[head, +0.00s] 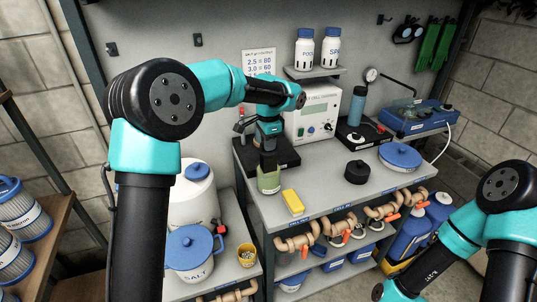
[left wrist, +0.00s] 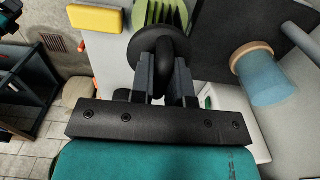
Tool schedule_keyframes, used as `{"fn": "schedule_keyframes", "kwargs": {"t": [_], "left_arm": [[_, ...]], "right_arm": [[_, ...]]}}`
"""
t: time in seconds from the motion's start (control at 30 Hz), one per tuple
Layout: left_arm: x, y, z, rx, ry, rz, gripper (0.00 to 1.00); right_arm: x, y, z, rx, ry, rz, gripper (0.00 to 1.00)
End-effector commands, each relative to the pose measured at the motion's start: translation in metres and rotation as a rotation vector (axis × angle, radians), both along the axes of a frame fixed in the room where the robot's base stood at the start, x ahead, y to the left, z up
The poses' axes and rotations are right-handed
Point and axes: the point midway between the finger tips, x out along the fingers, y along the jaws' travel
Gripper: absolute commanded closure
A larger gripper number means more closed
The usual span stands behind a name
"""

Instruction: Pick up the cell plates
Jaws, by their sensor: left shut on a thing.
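The cell plates (head: 269,181) are a green finned block with a dark upper part, near the bench's front left edge in the head view. Their green fins (left wrist: 158,12) also show at the top of the left wrist view. My left gripper (head: 268,143) is above them, pointing down. In the left wrist view, its fingers (left wrist: 164,82) are shut on a round black handle (left wrist: 166,46) on the plates. I cannot tell whether the plates touch the bench.
A yellow block (head: 292,202) lies just right of the plates. A black lid (head: 357,169) and a blue-lidded dish (head: 400,156) are further right. A blue-lidded salt tub (head: 190,248) stands front left. The bench (head: 325,190) is clear in the middle.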

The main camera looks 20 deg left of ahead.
Motion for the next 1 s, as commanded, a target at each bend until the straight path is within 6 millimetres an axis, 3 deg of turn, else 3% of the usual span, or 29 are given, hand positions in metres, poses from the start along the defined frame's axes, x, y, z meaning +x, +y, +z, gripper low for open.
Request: {"fn": "schedule_keyframes", "kwargs": {"t": [0.3,0.5,0.67,1.0], "left_arm": [[0.001,-0.001,0.079,-0.002,-0.005,0.0,1.0],[0.0,-0.001,0.109,-0.001,-0.002,0.001,1.0],[0.0,0.0,0.119,-0.001,-0.001,0.001,1.0],[0.0,0.0,0.12,-0.001,-0.001,0.0,1.0]], "right_arm": [[0.0,0.0,0.0,0.0,0.0,0.0,0.57],[0.0,0.0,0.0,0.0,0.0,0.0,0.57],[0.0,0.0,0.0,0.0,0.0,0.0,0.57],[0.0,0.0,0.0,0.0,0.0,0.0,0.57]]}}
